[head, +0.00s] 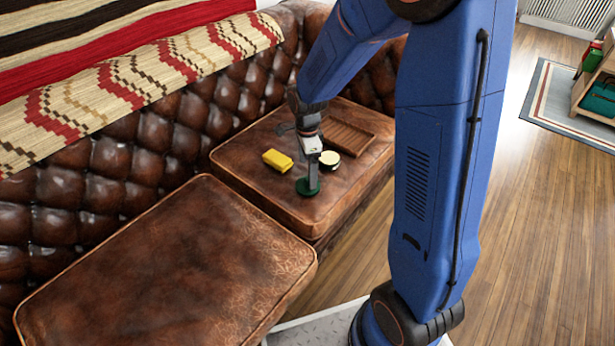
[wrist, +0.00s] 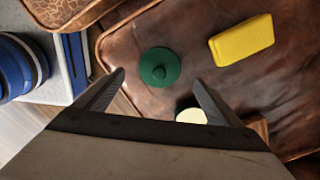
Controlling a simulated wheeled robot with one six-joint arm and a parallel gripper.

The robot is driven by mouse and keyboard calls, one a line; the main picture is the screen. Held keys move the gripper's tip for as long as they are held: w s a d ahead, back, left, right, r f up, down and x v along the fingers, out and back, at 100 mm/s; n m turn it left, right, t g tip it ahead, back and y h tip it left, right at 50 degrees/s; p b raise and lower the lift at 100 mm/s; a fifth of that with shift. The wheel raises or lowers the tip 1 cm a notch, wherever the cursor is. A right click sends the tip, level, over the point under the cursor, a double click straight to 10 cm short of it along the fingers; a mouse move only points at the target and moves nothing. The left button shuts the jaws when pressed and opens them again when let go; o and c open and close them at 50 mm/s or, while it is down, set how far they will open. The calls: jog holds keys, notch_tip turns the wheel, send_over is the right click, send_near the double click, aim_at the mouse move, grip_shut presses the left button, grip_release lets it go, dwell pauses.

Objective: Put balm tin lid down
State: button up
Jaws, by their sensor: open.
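The balm tin lid (wrist: 160,67) is a round green disc with a small knob. It lies on the brown leather cushion (wrist: 130,45). In the head view the lid (head: 307,187) shows below my gripper (head: 312,178), close to the cushion's front edge. In the wrist view my gripper (wrist: 158,85) has its two fingers spread wide, with the lid between and beyond the tips and nothing held.
A yellow block (head: 278,160) lies to the left of the lid on the cushion. A brown wooden tray (head: 350,135) lies behind the tin. A second leather cushion (head: 170,270) at the front left is bare. The tufted backrest (head: 150,135) rises behind.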

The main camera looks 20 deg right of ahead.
aim_at(307, 178)
jog(key=s+d+r+n+t, duration=0.1)
jog(key=s+d+r+n, duration=0.1)
jog(key=s+r+n, duration=0.45)
jog(key=s+d+r+n+t, duration=0.1)
jog(key=s+d+r+n, duration=0.2)
jog(key=s+r, duration=0.65)
jog(key=s+d+r+n+t, duration=0.1)
jog(key=s+r+n, duration=0.1)
jog(key=s+n, duration=0.2)
jog(key=s+d+r+n+t, duration=0.1)
jog(key=s+r+n, duration=0.2)
jog(key=s+n, duration=0.2)
jog(key=s, duration=0.3)
jog(key=shift+r+t, duration=0.3)
jog(key=shift+t, duration=0.1)
